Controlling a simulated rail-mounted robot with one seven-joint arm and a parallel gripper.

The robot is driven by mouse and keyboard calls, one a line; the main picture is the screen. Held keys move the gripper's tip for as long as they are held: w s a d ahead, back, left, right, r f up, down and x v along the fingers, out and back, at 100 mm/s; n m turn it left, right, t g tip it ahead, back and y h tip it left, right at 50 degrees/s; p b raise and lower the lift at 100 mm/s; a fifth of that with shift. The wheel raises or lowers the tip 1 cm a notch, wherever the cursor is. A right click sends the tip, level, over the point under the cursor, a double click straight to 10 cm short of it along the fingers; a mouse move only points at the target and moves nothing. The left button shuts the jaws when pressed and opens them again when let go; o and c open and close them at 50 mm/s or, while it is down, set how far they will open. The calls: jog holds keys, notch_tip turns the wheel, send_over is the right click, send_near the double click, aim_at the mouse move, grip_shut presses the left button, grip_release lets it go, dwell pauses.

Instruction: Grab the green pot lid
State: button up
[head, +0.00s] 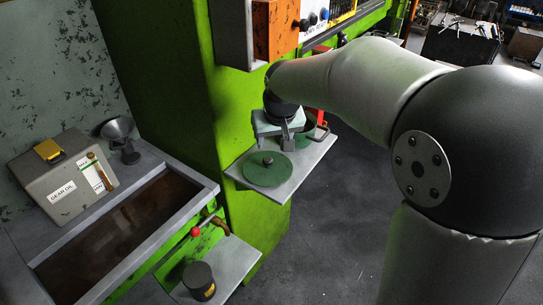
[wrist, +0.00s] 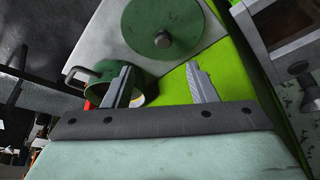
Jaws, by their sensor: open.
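The green pot lid (head: 262,177) is a flat round disc with a small grey knob on top. It lies on a grey shelf (head: 287,188) on the side of the green machine. It also shows at the top of the wrist view (wrist: 185,22), beyond the fingertips. My gripper (head: 276,143) is open and empty, above the shelf and behind the lid in the head view. In the wrist view its two fingers (wrist: 158,80) are spread, with the lid ahead of them and not between them. The green pot (wrist: 142,84) is partly hidden behind the left finger.
The pot (head: 309,134) stands close behind the lid with its handle to the right. The green press frame (head: 165,75) bounds the shelf's left. A lower shelf holds a dark canister (head: 198,281). A trough with a grey box (head: 62,178) stands left. Open floor lies right.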

send_over(268, 161)
jog(key=s, duration=0.1)
jog(key=f, duration=0.3)
jog(key=f+p, duration=0.1)
jog(key=f, duration=0.1)
jog(key=shift+s+d+f, duration=0.15)
jog(key=shift+d+f, duration=0.15)
jog(key=shift+s+p+x, duration=0.15)
jog(key=shift+p+x, duration=0.1)
jog(key=shift+x, duration=1.1)
jog(key=shift+s+p+x, duration=0.15)
jog(key=shift+p+x, duration=0.1)
jog(key=shift+x, duration=1.1)
jog(key=shift+f, duration=0.15)
jog(key=shift+c, duration=0.3)
grip_shut()
